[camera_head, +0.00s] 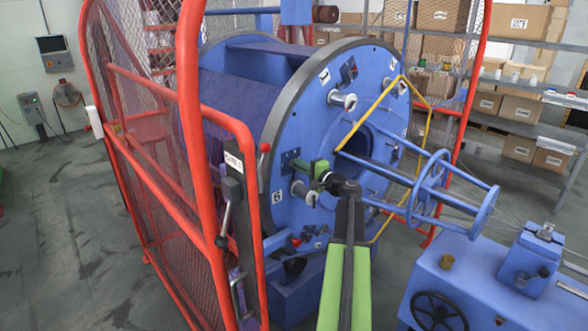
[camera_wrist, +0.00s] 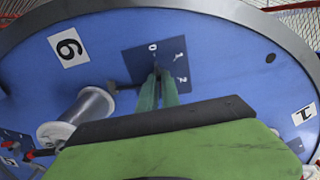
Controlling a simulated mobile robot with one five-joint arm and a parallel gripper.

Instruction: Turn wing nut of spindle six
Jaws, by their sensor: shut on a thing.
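The blue round disc (camera_head: 362,100) of the strander carries a white label "6" (camera_head: 277,197), which also shows in the wrist view (camera_wrist: 68,47). Beside it is a dark blue plate (camera_wrist: 178,58) marked 0, 1 and 2. My gripper (camera_wrist: 156,78) reaches this plate from below in the wrist view, with its two green fingers close together. The fingers are shut on the wing nut at the plate, which they mostly hide. A dark bar (camera_wrist: 124,88) sticks out left of the fingertips. A silver spool (camera_wrist: 84,112) sits left of my gripper.
A red mesh guard (camera_head: 150,180) stands left of the disc. A yellow frame (camera_head: 424,140) and a blue wheel (camera_head: 430,186) are to the right. A blue bench with a handwheel (camera_head: 437,310) is at lower right. Shelves with boxes (camera_head: 520,148) stand behind.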

